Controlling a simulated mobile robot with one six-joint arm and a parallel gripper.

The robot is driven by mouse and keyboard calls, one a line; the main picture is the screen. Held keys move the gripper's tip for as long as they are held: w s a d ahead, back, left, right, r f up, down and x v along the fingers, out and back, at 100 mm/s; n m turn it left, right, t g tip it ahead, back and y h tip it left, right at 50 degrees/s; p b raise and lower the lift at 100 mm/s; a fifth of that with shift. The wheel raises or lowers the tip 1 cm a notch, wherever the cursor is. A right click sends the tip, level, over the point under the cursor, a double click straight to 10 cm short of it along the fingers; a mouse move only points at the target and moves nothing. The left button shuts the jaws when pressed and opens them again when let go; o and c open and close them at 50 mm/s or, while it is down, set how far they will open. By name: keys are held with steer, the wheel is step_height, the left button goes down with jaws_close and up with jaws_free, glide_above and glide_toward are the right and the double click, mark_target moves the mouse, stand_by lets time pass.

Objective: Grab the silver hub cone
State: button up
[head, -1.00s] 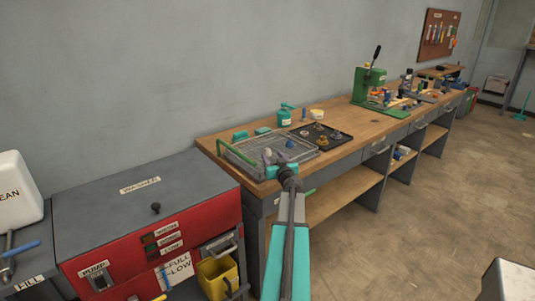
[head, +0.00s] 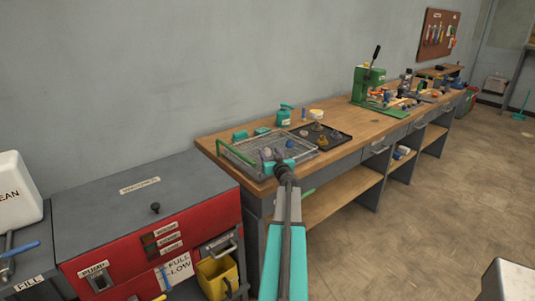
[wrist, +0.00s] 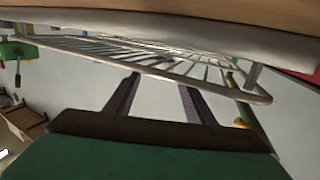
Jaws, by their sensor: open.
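My gripper (head: 272,154) is at the near right edge of the wire basket (head: 240,156) on the workbench. In the wrist view its two dark fingers (wrist: 155,98) stand well apart with nothing between them. The basket's wires (wrist: 150,55) cross the wrist view beyond the fingertips. Small grey shapes show at the fingers in the head view, too small to tell part from finger. Small metal parts (head: 335,135) lie on the black tray (head: 345,148) right of the basket. I cannot tell which piece is the silver hub cone; none shows clearly in the wrist view.
A green press (head: 367,85) stands farther along the bench (head: 365,136). The red-fronted washer (head: 150,240) is at the left.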

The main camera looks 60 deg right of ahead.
mark_target(267, 149)
steer(key=shift+x, duration=2.05)
steer(key=c, duration=1.2)
steer(key=shift+r+p, duration=0.3)
steer(key=shift+r, duration=0.5)
step_height(267, 149, up, 2)
steer(key=shift+r+p, duration=0.2)
steer(key=shift+p, duration=0.15)
steer(key=v, duration=0.5)
steer(key=d+v, duration=0.1)
steer(key=v, duration=0.4)
steer(key=s+v, duration=0.1)
steer(key=v, duration=0.5)
steer(key=shift+d+r, duration=0.1)
steer(key=shift+d, duration=0.1)
